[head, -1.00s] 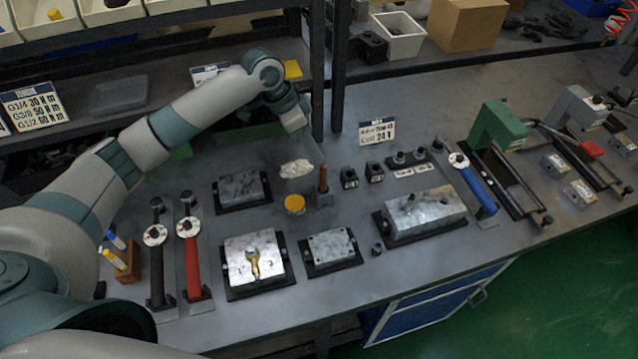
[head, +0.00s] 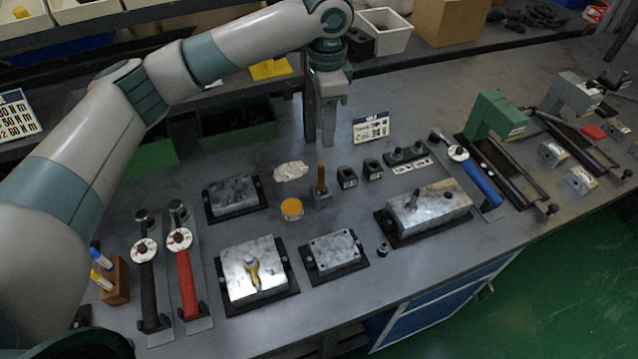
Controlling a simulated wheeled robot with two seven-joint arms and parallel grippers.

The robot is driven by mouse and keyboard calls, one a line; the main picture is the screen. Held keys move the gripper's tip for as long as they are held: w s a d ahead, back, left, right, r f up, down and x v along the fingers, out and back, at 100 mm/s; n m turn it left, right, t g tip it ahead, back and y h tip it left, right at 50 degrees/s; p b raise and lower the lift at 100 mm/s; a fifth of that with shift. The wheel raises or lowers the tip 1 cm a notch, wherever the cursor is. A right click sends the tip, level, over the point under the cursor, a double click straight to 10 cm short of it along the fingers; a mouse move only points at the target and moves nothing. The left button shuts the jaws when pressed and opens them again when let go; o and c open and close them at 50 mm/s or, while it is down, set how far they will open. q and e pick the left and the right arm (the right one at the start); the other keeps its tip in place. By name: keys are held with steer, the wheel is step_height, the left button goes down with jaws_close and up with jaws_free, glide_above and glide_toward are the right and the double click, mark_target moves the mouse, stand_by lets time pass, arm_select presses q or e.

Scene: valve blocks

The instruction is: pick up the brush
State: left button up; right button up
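The brush (head: 321,179) appears to be the upright brown-handled piece standing in a small dark holder (head: 321,200) near the middle of the bench; its bristles are not visible. My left gripper (head: 329,140) comes in from above and points down, behind the brush and higher in the picture. It is apart from the brush, with nothing seen between its fingers. The fingers are seen nearly edge-on, so their gap is unclear. My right gripper is out of view.
Beside the brush are a round yellow-rimmed tin (head: 291,208), a crumpled white cloth (head: 291,171) and two small black blocks (head: 347,178). A sign (head: 372,129) stands behind. Metal valve blocks (head: 336,250) lie in front. A dark shelf post rises near my gripper.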

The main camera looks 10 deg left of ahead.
arm_select(q)
steer(key=p, duration=0.4)
glide_above(321, 190)
steer(key=w, duration=0.2)
step_height(321, 190, down, 12)
steer(key=shift+s+f, duration=0.15)
steer(key=shift+d, duration=0.1)
steer(key=shift+s+f+p, duration=0.2)
steer(key=shift+f+p, duration=0.25)
steer(key=shift+p, duration=0.1)
steer(key=f, duration=0.1)
steer(key=f+p, duration=0.2)
steer(key=shift+s+a+f, duration=0.25)
steer(key=shift+s+f, duration=0.05)
steer(key=shift+f, duration=0.35)
